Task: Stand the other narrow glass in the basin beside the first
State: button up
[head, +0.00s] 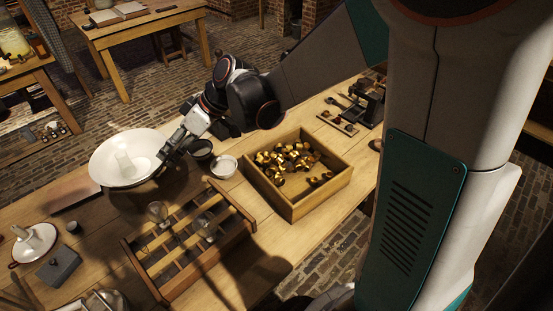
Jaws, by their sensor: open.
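The white basin (107,178) stands on the bench at the left. A clear narrow glass (124,163) is inside it. My gripper (167,154) is open at the basin's right rim; I cannot tell whether it touches the rim. A wooden slatted rack (237,243) lies in front of the basin. One clear glass (156,211) shows at its back left, and another (207,228) lies farther right among the slats. The glasses in the rack are small and dim here, so their exact shape is hard to tell.
A wooden box (292,211) of brass pieces stands right of the rack. A dark bowl (202,148) and a small white bowl (224,166) sit between basin and box. A white funnel-like vessel (34,243) and a grey block (58,268) are at the left.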

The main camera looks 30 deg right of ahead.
jog(key=s+d+r+m+t+h, duration=0.2)
jog(key=s+d+m+h, duration=0.2)
jog(key=s+d, duration=0.4)
jog(key=s+d+r+m+t+h, duration=0.2)
jog(key=s+d+m, duration=0.3)
jog(key=s+d, duration=0.3)
jog(key=s+r+h, duration=0.1)
jog(key=s, duration=0.2)
jog(key=shift+s+d+r+m+h, duration=0.25)
jog(key=shift+d+m+h, duration=0.05)
jog(key=shift+d+h, duration=0.1)
jog(key=shift+o, duration=0.5)
jog(key=shift+s+d, duration=0.25)
